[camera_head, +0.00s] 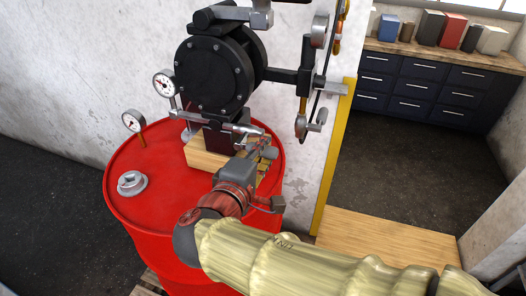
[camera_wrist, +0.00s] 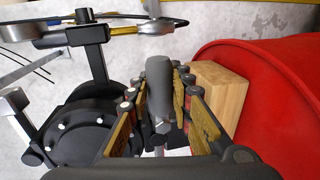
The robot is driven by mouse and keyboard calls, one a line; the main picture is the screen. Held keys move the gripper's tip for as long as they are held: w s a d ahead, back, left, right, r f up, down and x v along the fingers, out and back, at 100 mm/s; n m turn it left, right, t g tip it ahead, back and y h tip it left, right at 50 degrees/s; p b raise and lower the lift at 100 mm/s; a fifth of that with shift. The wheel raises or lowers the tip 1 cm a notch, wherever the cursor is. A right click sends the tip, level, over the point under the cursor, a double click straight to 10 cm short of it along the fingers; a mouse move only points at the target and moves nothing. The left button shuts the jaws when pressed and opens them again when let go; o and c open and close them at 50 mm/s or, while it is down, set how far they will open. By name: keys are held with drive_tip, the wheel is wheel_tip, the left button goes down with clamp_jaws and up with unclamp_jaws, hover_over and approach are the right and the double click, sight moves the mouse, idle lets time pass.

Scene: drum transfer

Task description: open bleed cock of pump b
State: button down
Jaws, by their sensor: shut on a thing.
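A black pump (camera_head: 214,72) with a bolted round cover stands above a wooden block (camera_head: 208,152) on the red drum (camera_head: 150,215). Its bolted cover also shows at left in the wrist view (camera_wrist: 88,128). A grey metal cock with a thin lever (camera_head: 238,128) sits low at the pump's front. My gripper (camera_head: 264,152) is at this cock, right of the block. In the wrist view, my gripper's fingers (camera_wrist: 162,78) are closed on both sides of a rounded grey handle (camera_wrist: 160,88). I cannot read a label on the pump, and the fingers hide part of the cock.
Two gauges (camera_head: 164,84) (camera_head: 134,121) and a grey bung (camera_head: 131,183) are at the drum's left. Pipework with a grey valve handle (camera_head: 311,124) hangs right of the pump against the wall. A yellow-edged opening leads to dark drawers (camera_head: 428,82). Open floor lies there.

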drive_tip(key=shift+f, duration=0.15)
drive_tip(key=c, duration=1.6)
unclamp_jaws()
drive_tip(key=v, duration=1.2)
